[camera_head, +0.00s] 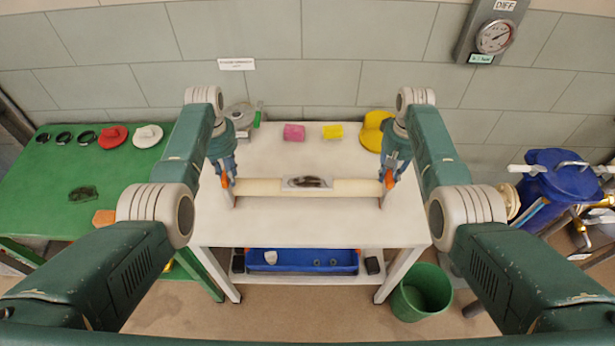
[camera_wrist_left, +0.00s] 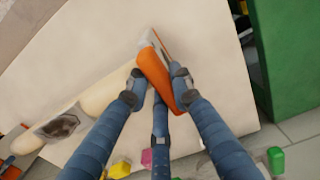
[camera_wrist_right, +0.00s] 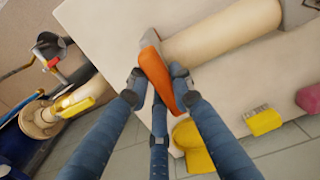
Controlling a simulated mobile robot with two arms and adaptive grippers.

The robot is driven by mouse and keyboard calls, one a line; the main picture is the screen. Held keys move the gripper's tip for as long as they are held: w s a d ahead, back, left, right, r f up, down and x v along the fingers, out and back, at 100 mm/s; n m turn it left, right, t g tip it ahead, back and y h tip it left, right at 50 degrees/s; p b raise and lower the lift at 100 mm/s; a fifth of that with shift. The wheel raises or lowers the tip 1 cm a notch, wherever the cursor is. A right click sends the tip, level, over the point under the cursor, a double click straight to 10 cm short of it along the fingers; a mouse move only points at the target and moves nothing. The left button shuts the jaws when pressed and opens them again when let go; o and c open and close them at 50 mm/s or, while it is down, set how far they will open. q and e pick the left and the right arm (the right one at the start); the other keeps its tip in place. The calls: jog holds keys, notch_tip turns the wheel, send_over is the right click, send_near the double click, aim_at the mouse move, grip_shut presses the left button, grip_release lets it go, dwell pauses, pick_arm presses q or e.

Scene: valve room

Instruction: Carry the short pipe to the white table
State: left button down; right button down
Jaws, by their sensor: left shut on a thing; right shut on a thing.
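The short pipe (camera_head: 258,187) is cream, with a dark patch on a pale plate at its middle. It lies level, left to right, over the white table (camera_head: 290,226). I cannot tell whether it touches the top. My left gripper (camera_head: 226,178) is shut on the orange grip at its left end, and the orange grip (camera_wrist_left: 158,78) shows between the fingers in the left wrist view. My right gripper (camera_head: 390,178) is shut on the orange grip at the right end; that grip (camera_wrist_right: 157,78) also shows in the right wrist view.
Along the table's back are a grey part (camera_head: 240,115), a pink block (camera_head: 294,132), a yellow block (camera_head: 333,132) and a yellow part (camera_head: 374,130). A green table (camera_head: 60,190) stands left. A green bin (camera_head: 421,293) and a blue barrel (camera_head: 550,180) stand right.

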pick_arm(q)
jog(key=c, duration=2)
grip_release()
jog(key=shift+f, duration=0.35)
pick_arm(e)
jog(key=c, duration=2)
grip_release()
jog(key=shift+f, duration=0.3)
pick_arm(q)
jog(key=o, duration=0.4)
jog(key=shift+r, duration=0.2)
pick_arm(e)
jog(key=o, duration=0.4)
jog(key=shift+r, duration=0.15)
pick_arm(q)
jog(key=shift+o, duration=0.3)
jog(key=shift+s+r, duration=0.1)
jog(key=shift+s, duration=0.05)
pick_arm(e)
jog(key=shift+o, duration=0.3)
jog(key=shift+s+r, duration=0.1)
jog(key=shift+s, duration=0.05)
